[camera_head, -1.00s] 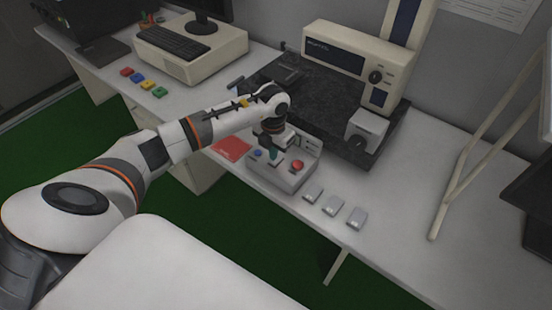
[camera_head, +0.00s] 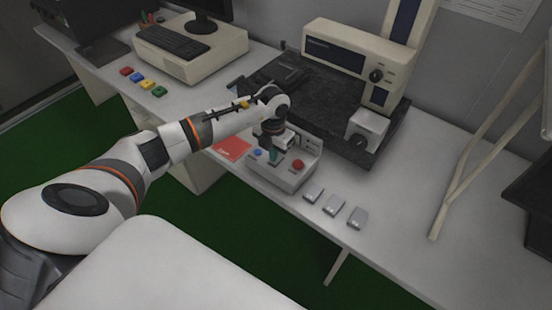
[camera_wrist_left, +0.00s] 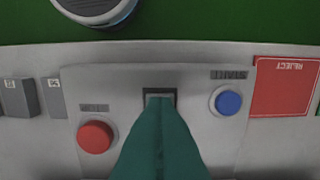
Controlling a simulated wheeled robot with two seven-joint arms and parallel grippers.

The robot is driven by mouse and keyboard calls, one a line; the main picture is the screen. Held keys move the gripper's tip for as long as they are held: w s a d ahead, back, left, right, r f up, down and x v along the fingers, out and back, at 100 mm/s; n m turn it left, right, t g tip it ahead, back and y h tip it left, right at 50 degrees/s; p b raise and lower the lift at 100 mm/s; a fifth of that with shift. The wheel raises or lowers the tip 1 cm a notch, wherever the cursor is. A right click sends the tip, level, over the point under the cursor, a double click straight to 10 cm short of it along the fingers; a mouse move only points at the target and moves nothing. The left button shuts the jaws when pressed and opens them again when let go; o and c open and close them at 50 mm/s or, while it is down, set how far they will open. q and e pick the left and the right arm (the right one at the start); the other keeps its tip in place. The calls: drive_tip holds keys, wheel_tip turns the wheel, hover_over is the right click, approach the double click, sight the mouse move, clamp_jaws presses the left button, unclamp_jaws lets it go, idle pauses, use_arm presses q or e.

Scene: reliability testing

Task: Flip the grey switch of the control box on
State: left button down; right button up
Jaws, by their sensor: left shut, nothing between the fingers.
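The control box (camera_head: 287,181) is a light grey box near the front edge of the table, with a blue button (camera_head: 257,153) and a red button (camera_head: 298,165). In the left wrist view, the grey switch (camera_wrist_left: 159,94) sits in a dark frame between the red button (camera_wrist_left: 95,137) and the blue button (camera_wrist_left: 228,101). My left gripper (camera_head: 274,157) is over the middle of the box, pointing down. Its teal fingers (camera_wrist_left: 160,115) are shut and empty. Their tips are at the switch and hide part of it; I cannot tell whether they touch. My right gripper is not in view.
A red card (camera_head: 232,147) marked reject lies left of the box. Several small grey blocks (camera_head: 333,204) lie right of it. A dark granite slab (camera_head: 325,112) with a measuring machine (camera_head: 340,62) stands behind.

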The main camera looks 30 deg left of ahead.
use_arm(q)
drive_tip(key=shift+f+b, duration=0.3)
drive_tip(key=shift+f, duration=0.15)
drive_tip(key=shift+r, duration=0.1)
drive_tip(key=shift+r+p, duration=2.5)
drive_tip(key=shift+r, duration=1)
drive_tip(key=shift+d+f, duration=0.1)
